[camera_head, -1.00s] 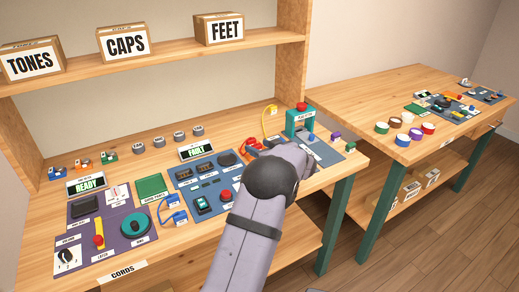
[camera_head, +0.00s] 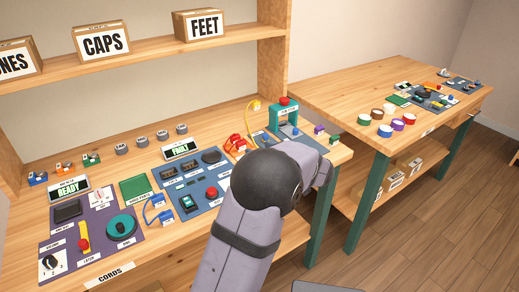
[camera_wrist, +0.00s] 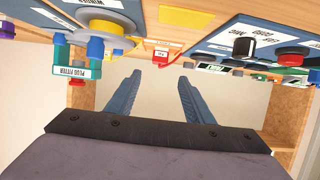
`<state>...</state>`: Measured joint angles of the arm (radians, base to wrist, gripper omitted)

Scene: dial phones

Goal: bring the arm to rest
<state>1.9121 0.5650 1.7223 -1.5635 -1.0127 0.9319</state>
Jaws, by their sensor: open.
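My gripper (camera_wrist: 159,80) shows in the wrist view with its two blue-grey fingers apart and nothing between them. In the head view my grey arm reaches up from the bottom middle and hides the gripper behind its dark round joint. That joint lies over the right front part of the wooden workbench (camera_head: 100,243). The wrist view looks at the bench upside down, with the plug fitter (camera_wrist: 80,68) at the left and the fingers over open space and the beige wall.
A purple panel marked READY (camera_head: 68,191) and a blue panel marked FAULT (camera_head: 182,150) lie on the bench. The green press-like fixture (camera_head: 284,114) stands at its right end. A second table (camera_head: 330,92) is to the right. Shelf boxes (camera_head: 106,42) stand above the bench.

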